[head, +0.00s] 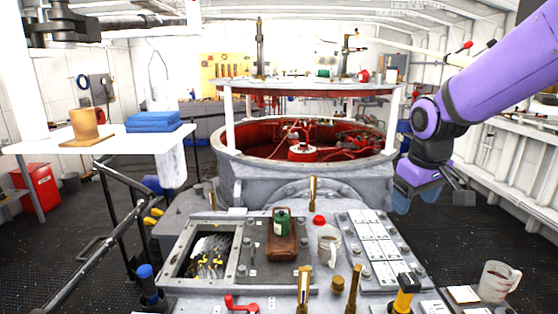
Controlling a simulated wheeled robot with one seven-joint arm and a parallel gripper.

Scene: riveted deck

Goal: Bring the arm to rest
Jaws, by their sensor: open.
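My purple arm reaches in from the upper right in the head view. My gripper (432,194) hangs in the air to the right of the round red-lined machine, pointing down. Its jaws are apart, with a dark finger on the right and a bluish part on the left. I see nothing between them. It is apart from the console below and to its left.
The grey console (255,258) holds a green bottle (282,222) on a brown tray (283,250), a mug (328,246) and upright brass levers. Another mug (497,281) stands at lower right. A white table (50,146) bears folded blue cloth (153,121). Shelving lines the right wall.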

